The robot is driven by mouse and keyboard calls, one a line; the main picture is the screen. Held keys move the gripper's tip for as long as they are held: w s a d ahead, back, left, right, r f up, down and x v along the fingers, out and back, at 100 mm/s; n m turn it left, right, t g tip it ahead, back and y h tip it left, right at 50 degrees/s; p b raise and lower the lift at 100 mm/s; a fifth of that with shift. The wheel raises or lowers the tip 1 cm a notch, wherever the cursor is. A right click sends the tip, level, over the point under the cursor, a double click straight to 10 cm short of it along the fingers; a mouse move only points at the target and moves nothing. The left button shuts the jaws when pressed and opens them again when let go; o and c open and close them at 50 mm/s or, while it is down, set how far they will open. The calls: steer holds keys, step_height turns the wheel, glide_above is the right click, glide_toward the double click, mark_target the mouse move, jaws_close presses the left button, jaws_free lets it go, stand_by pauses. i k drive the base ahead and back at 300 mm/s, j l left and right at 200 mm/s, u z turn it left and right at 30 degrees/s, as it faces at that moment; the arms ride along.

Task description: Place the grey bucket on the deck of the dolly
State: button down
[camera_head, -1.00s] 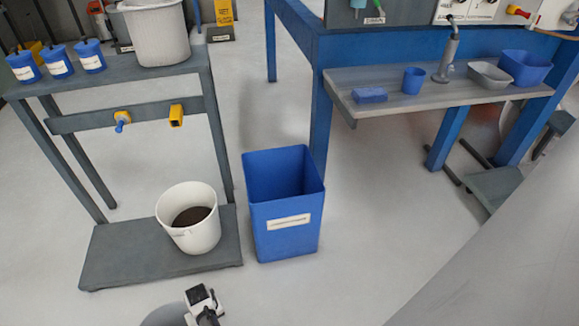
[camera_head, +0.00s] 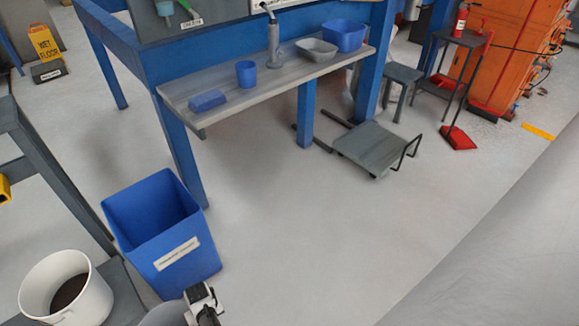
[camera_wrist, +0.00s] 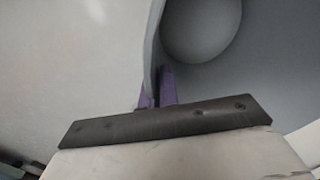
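The dolly (camera_head: 372,148) stands on the floor right of the blue workbench, in the middle right of the head view. Its grey deck is low and bare, with a black handle at its right end. In the wrist view the purple fingers of my gripper (camera_wrist: 161,88) are shut on a thin upright wall. This appears to be the rim of the grey bucket (camera_wrist: 250,65), whose grey inside and round bottom fill the right of that view. In the head view only the wrist shows at the bottom edge; the fingertips are hidden there.
A blue bin (camera_head: 165,235) and a white bucket (camera_head: 68,292) with dark contents stand at lower left. The workbench shelf (camera_head: 265,88) holds small items. A grey stool (camera_head: 400,75) and a red dustpan (camera_head: 458,138) are beyond the dolly. Floor before the dolly is clear.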

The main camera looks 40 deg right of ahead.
mark_target(375, 143)
steer(key=z, duration=0.95)
steer(key=i+l+z, duration=0.1)
steer(key=z, duration=0.25)
steer(key=i+z, duration=0.3)
steer(key=i+l, duration=0.1)
steer(key=i, duration=0.45)
steer(key=i+l, duration=0.15)
steer(key=i, duration=0.4)
steer(key=i+l, duration=0.1)
steer(key=i, duration=0.45)
